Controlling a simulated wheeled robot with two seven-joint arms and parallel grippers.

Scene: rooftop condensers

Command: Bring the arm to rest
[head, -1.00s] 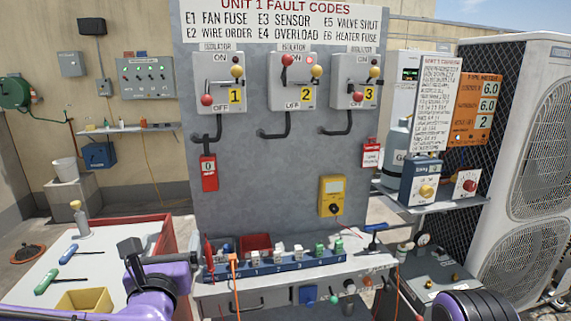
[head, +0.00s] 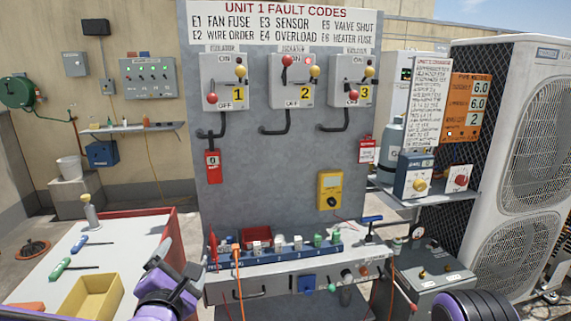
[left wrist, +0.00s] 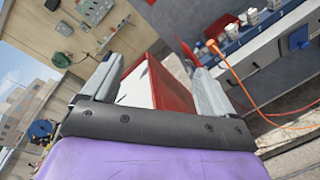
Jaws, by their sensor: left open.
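My left arm comes in at the bottom of the head view, purple with a dark gripper (head: 178,276). The gripper is in the air between the white-topped red cart (head: 128,235) and the grey bench (head: 215,290). In the left wrist view its two grey fingers (left wrist: 155,92) stand wide apart with nothing held between them. The red and white cart edge shows beyond the gap. A dark, purple-rimmed part of my right arm shows at the lower right of the head view; its gripper is out of view.
A yellow bin (head: 93,297) and screwdrivers lie on the cart. The bench carries a blue fuse strip (head: 270,253) and an orange cable (head: 238,275). Behind stands a grey panel with three isolators (head: 295,80). A large condenser (head: 515,150) stands at the right.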

